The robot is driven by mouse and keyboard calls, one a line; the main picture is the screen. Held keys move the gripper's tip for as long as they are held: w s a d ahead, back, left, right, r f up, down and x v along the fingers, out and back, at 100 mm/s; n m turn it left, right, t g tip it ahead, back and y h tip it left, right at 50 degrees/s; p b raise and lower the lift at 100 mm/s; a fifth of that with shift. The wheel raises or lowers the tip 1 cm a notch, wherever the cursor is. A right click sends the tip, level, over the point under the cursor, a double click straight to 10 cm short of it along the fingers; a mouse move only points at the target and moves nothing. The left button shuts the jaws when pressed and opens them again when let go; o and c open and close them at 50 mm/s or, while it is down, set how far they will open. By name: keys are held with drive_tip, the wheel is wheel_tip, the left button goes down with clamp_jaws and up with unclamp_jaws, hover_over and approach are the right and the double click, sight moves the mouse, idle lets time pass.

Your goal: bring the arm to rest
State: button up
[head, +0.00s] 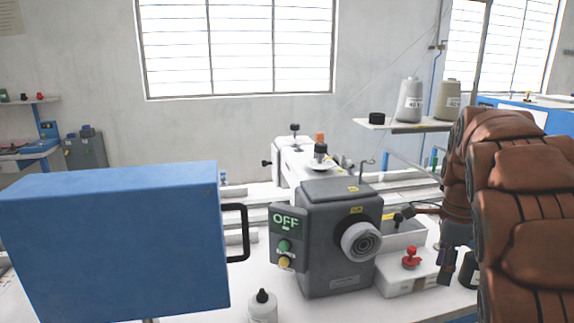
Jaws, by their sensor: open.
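My gripper (457,277) is at the right of the head view, pointing down at the end of my brown padded arm. Its two dark fingers are apart, with nothing seen between them. It hangs just right of a white box with a red knob (411,257); whether it touches anything below cannot be told. My arm's near links fill the right edge and hide part of the table behind.
A dark grey machine head (340,245) with an OFF panel (286,221) stands mid-table. A blue box (110,245) with a black handle fills the left front. A white bottle (263,308) stands in front. Thread cones (410,100) sit on a shelf (395,125).

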drive_tip(key=s+a+f+n+p, duration=0.1)
drive_tip(key=s+a+n, duration=0.4)
drive_tip(key=s, duration=0.5)
drive_tip(key=s+a+f+n+g+p, duration=0.1)
drive_tip(key=s+a+f+n, duration=0.2)
drive_tip(key=s+n, duration=0.7)
drive_tip(key=s+a+f+n+p, duration=0.1)
drive_tip(key=s+a+f+n, duration=0.2)
drive_tip(key=s+a+n, duration=0.3)
drive_tip(key=s+n, duration=0.2)
drive_tip(key=s, duration=0.2)
drive_tip(key=shift+a+g, duration=0.35)
drive_tip(key=shift+g, duration=0.05)
drive_tip(key=shift+f, duration=0.1)
idle(0.8)
